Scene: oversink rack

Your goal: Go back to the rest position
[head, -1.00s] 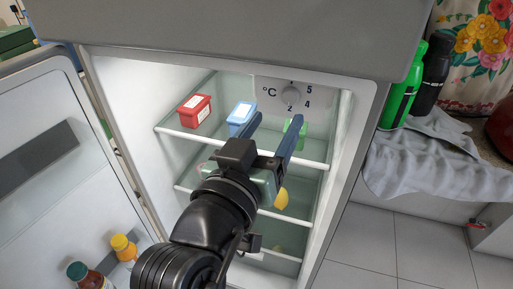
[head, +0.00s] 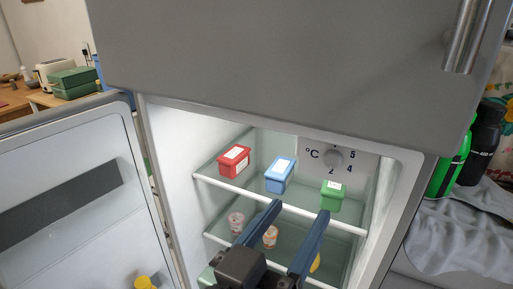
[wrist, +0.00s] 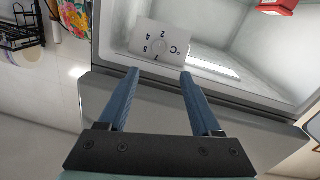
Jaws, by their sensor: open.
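My gripper (head: 299,214) is open and empty, its two blue fingers apart, in front of the open fridge (head: 415,160) in the head view. In the wrist view my gripper (wrist: 159,72) points at the fridge's front edge, with nothing between the fingers. On the upper fridge shelf stand a red box (head: 234,161), a blue box (head: 279,175) and a green box (head: 332,196), each with a pale label. The red box also shows at the top of the wrist view (wrist: 278,6). The fingers hide part of the lower shelf.
The open fridge door (head: 65,190) stands at the left. Small jars (head: 270,237) sit on the lower shelf. Green (head: 446,175) and black (head: 484,145) bottles and a grey cloth (head: 460,235) are at the right. The upper door handle (head: 467,35) juts out at top right.

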